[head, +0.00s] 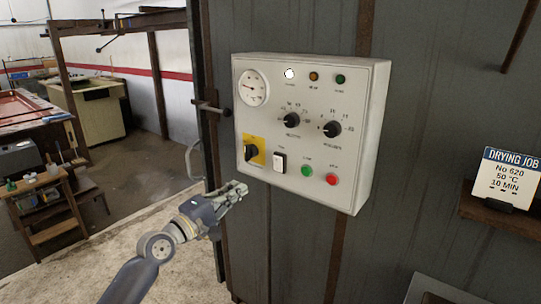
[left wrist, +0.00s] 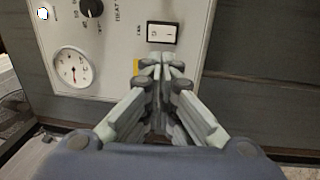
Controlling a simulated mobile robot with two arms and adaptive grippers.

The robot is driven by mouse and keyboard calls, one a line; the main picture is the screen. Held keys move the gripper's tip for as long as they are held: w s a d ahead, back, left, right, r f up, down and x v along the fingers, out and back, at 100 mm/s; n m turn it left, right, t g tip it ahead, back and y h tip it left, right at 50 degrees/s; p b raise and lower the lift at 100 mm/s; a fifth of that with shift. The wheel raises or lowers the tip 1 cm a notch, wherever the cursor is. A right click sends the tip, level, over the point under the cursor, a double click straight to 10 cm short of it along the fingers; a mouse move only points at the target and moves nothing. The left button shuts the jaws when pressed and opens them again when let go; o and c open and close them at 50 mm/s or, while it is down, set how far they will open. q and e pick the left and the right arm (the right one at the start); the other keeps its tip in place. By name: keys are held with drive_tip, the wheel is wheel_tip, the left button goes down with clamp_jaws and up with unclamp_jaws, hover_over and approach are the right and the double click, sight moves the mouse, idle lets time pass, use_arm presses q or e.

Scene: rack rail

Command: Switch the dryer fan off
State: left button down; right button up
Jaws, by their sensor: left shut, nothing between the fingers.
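The grey-white control box (head: 312,120) hangs on the dark wall. Its fan switch is a white rocker in a black frame (head: 280,162), low on the panel. It also shows in the left wrist view (left wrist: 162,34), just beyond the fingertips, with a FAN label beside it. I cannot tell which side of the rocker is pressed. My left gripper (head: 239,190) is shut and empty, below and left of the rocker in the head view. In the left wrist view its closed fingertips (left wrist: 166,66) cover part of the yellow plate. My right gripper is not in view.
Near the rocker are a black rotary switch on a yellow plate (head: 255,152), a green button (head: 307,171) and a red button (head: 331,180). Two black knobs and a gauge (head: 253,88) sit higher. A drying job card (head: 508,178) stands at right. Open floor lies left.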

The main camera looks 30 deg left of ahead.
use_arm(q)
drive_tip(key=p, duration=0.2)
approach(278, 164)
drive_tip(key=shift+w+a+r+p, duration=0.2)
drive_tip(key=shift+w+r+p, duration=0.05)
drive_tip(key=shift+w, duration=0.95)
drive_tip(key=shift+w+a+r+p, duration=0.2)
drive_tip(key=shift+w+r+p, duration=0.1)
drive_tip(key=shift+w, duration=0.85)
drive_tip(key=shift+w+a+r+p, duration=0.2)
drive_tip(key=shift+w+r+p, duration=0.05)
drive_tip(key=shift+w, duration=0.95)
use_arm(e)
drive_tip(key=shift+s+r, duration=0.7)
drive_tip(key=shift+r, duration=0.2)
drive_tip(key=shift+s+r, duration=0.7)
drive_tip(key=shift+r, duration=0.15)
use_arm(q)
drive_tip(key=shift+w+r, duration=0.2)
drive_tip(key=shift+r, duration=0.05)
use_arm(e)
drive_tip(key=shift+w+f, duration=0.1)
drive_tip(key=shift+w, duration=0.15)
